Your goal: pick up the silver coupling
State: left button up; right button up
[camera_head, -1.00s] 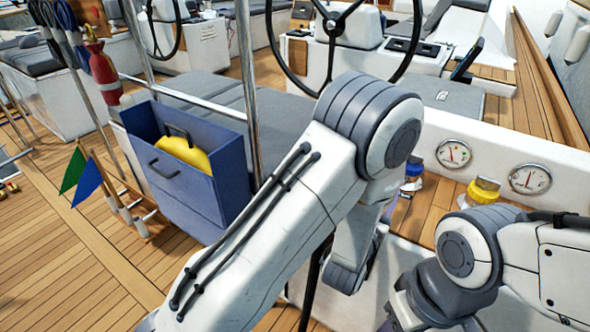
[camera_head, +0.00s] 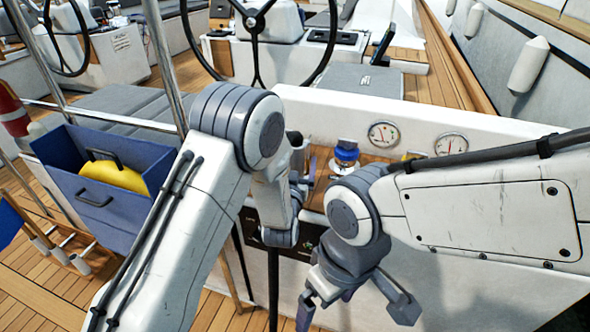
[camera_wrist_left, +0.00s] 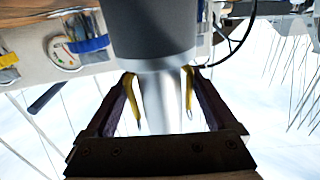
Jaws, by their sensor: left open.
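In the left wrist view a large grey metallic cylinder (camera_wrist_left: 152,35), which looks like the silver coupling, fills the top middle, with a narrower, brighter part below it. My left gripper (camera_wrist_left: 160,95) is open, with its dark, yellow-edged fingers on either side of that narrower part. I cannot tell whether they touch it. In the head view my left arm hides its own gripper, and I cannot make out the coupling clearly. My right gripper (camera_head: 355,305) is open and empty, low in front of the white cockpit wall.
A wooden shelf (camera_head: 318,197) holds a blue-capped item (camera_head: 346,155), beside two round gauges (camera_head: 383,134) (camera_head: 451,145). A blue box (camera_head: 90,214) with a yellow object (camera_head: 115,177) hangs at left. A steering wheel (camera_head: 255,45) stands behind.

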aim_at(298, 146)
pick_arm(q)
jog(key=shift+w+d, duration=0.1)
jog(key=shift+w, duration=0.85)
grip_shut()
jog(key=shift+r, duration=0.1)
jog(key=shift+r, duration=0.1)
jog(key=shift+r, duration=0.55)
notch_tip(298, 146, up, 3)
jog(key=shift+f, duration=0.15)
jog(key=s+d+r+p, duration=0.3)
jog(key=s+d+r, duration=0.3)
jog(key=d+r, duration=0.3)
jog(key=shift+s+d+r, duration=0.25)
jog(key=shift+d+r, duration=0.1)
jog(key=shift+r, duration=0.2)
